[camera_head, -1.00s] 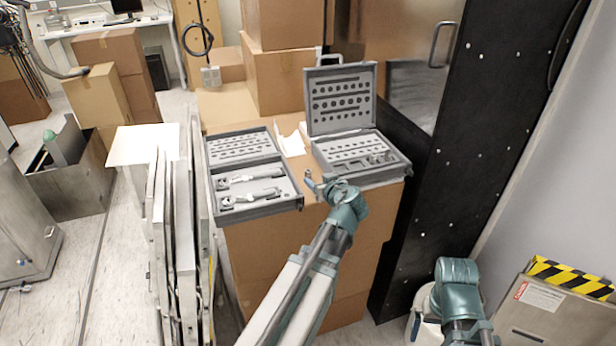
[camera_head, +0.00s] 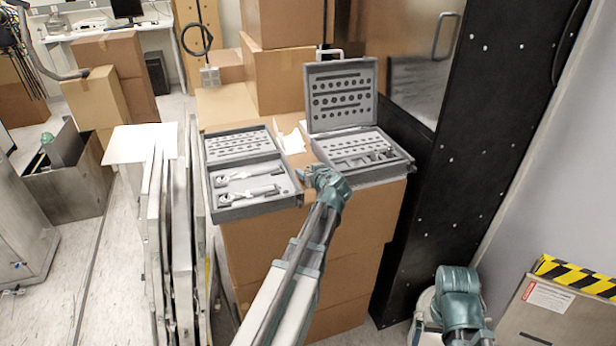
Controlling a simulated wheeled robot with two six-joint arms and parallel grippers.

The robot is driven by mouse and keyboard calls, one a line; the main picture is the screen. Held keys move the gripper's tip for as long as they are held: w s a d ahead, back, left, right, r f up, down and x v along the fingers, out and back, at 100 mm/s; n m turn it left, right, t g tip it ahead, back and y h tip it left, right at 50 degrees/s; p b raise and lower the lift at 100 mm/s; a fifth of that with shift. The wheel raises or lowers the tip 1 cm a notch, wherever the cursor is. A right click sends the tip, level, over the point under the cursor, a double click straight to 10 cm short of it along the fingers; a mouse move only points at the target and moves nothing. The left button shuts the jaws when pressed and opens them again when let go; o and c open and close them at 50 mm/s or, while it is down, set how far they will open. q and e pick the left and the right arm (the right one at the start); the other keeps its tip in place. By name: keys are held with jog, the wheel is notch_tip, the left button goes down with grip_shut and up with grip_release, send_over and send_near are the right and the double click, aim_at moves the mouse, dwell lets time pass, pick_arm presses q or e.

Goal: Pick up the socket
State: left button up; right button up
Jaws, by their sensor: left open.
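The grey open socket case (camera_head: 397,172) stands on top of the stacked cardboard boxes, its lid raised at the back. Several small metal sockets (camera_head: 378,155) sit in the right front part of its tray; they are too small to tell apart. My left gripper (camera_head: 304,175) is at the front left corner of this case, near the gap between the two cases. It is open, with no object seen in it.
A second grey case (camera_head: 262,206) with wrenches lies open to the left on the same boxes (camera_head: 262,250). A tall black panel (camera_head: 455,150) stands close on the right. Metal panels (camera_head: 176,240) stand upright on the left.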

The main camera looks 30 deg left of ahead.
pick_arm(q)
jog(key=shift+w+a+f, duration=0.2)
jog(key=shift+w+a, duration=0.15)
jog(key=shift+a, duration=0.05)
grip_shut()
jog(key=shift+r, duration=0.15)
